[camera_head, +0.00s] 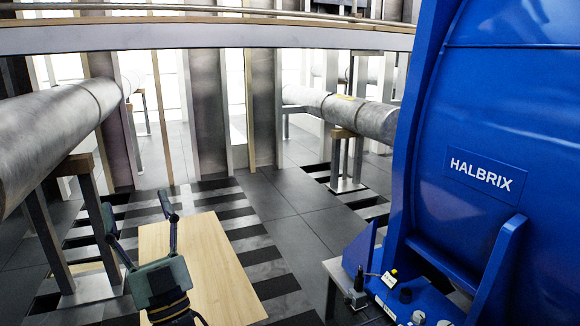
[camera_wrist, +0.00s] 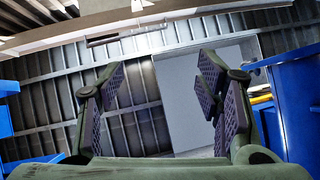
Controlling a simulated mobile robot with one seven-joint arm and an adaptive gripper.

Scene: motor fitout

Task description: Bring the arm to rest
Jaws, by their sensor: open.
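My gripper (camera_head: 139,217) is at the lower left of the head view, fingers spread wide and pointing up and away. It is open with nothing between the fingers. Behind it in that view lies a pale wooden board (camera_head: 215,262). In the wrist view my gripper (camera_wrist: 163,88) shows both padded fingers well apart, with a ribbed wall (camera_wrist: 130,125) and a plain grey panel (camera_wrist: 198,118) beyond them. No object touches the fingers in either view.
A large blue HALBRIX machine (camera_head: 500,120) fills the right side, with small fittings (camera_head: 390,278) at its base. A thick grey pipe (camera_head: 60,130) on a stand is at left, another pipe (camera_head: 345,112) farther back. A beam (camera_head: 210,36) crosses overhead. Dark floor (camera_head: 290,200) between is clear.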

